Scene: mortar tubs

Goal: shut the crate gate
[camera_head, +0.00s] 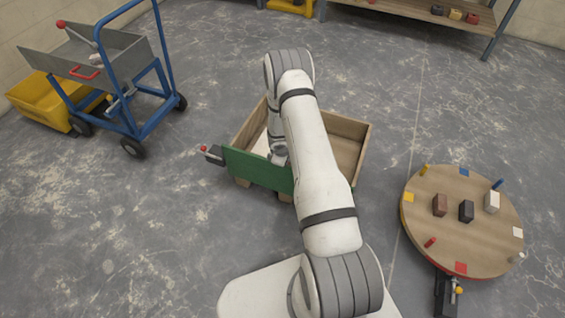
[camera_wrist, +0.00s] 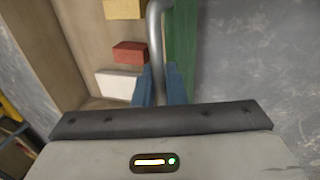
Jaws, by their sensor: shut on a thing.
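The wooden crate (camera_head: 362,140) stands on the floor ahead of me, and its inside wall shows in the wrist view (camera_wrist: 35,35). Its green gate (camera_head: 255,168) spans the near side; my arm hides the right part. Whether the gate sits flush cannot be told. The gate also shows in the wrist view (camera_wrist: 182,45), with a grey bar handle (camera_wrist: 156,35) on the crate-inside side. My gripper (camera_wrist: 160,88) has its blue fingers either side of this handle and is shut on it. A dark latch block with a red knob (camera_head: 213,155) is at the gate's left end.
Yellow (camera_wrist: 122,8), red (camera_wrist: 130,52) and white (camera_wrist: 118,84) blocks lie in the crate. A round turntable (camera_head: 465,245) with blocks and pegs is at right. A blue cart (camera_head: 130,100) and yellow tub (camera_head: 45,105) are at left. A shelf (camera_head: 430,12) is behind.

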